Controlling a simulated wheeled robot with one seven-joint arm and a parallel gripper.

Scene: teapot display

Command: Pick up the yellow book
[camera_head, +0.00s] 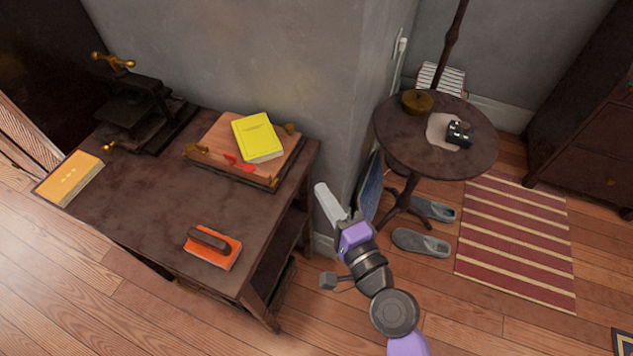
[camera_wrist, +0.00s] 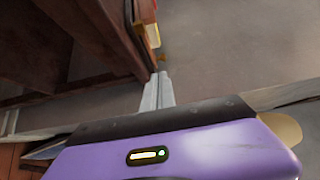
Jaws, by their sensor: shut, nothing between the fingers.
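The yellow book (camera_head: 257,138) lies flat on a wooden press board (camera_head: 213,135) at the back right of the dark table. A second, orange-yellow book (camera_head: 70,178) lies at the table's left end. My gripper (camera_head: 322,188) is shut and empty, to the right of the table's right edge and apart from the yellow book. In the wrist view, the shut fingers (camera_wrist: 158,85) point toward the grey wall, beside the table's edge. A small yellow and red patch shows at the top of the wrist view; I cannot tell which object it is.
The dark table (camera_head: 140,205) also holds a black press (camera_head: 135,110) and an orange block with a dark handle (camera_head: 212,248). A grey wall corner (camera_head: 350,120) stands close behind my gripper. A round table (camera_head: 390,140) stands to the right, with slippers (camera_head: 420,243) below.

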